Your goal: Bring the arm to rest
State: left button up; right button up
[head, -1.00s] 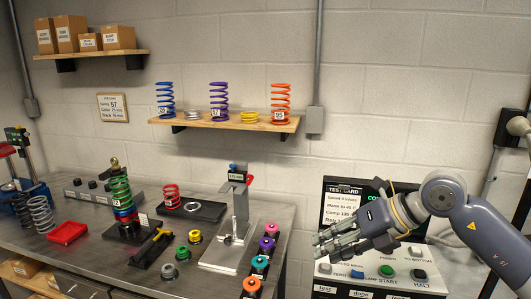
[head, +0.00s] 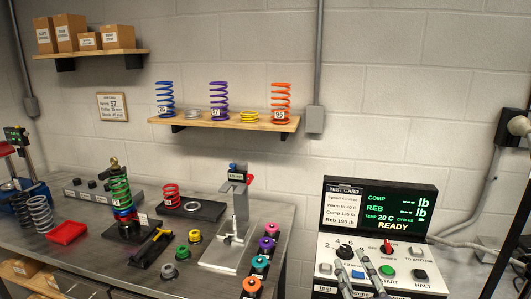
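My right gripper (head: 352,256) shows at the bottom of the head view, in front of the lower left of the control box (head: 411,266). Its two grey fingers are spread with a gap between them, and nothing shows in the gap. The fingers overlap the area by the numbered dial (head: 345,251) and the blue button (head: 358,274); I cannot tell whether they touch the panel. The rest of my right arm is out of view. My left gripper is not in view. The screen (head: 399,212) is lit and reads READY and TEMP 20 C.
A green START button (head: 387,271) and a HALT button (head: 421,274) sit on the box. The metal bench (head: 95,262) to the left holds a spring-fitted shock (head: 120,190), a grey stand (head: 240,215) and several coloured pucks. Springs stand on a wall shelf (head: 225,122).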

jog(key=s+d+f+m+g+h, duration=0.25)
jog(key=s+f+g, duration=0.3)
jog(key=f, duration=0.65)
jog(key=s+f+m+g+y, duration=0.1)
jog(key=s+f+g, duration=0.5)
jog(key=s, duration=0.5)
jog(key=s+f+m+g+y, duration=0.1)
jog(key=s+f+g, duration=0.3)
jog(key=s+f, duration=0.6)
jog(key=s+f+b, duration=0.3)
jog(key=f+b, duration=0.3)
jog(key=f, duration=2.5)
jog(key=s+d+f+g+b, duration=0.2)
jog(key=s+f+b, duration=0.2)
jog(key=s+f, duration=1.2)
notch_tip(320, 180, down, 4)
jog(key=shift+s+d+r, duration=0.15)
jog(key=shift+s, duration=0.25)
jog(key=shift+h, duration=0.25)
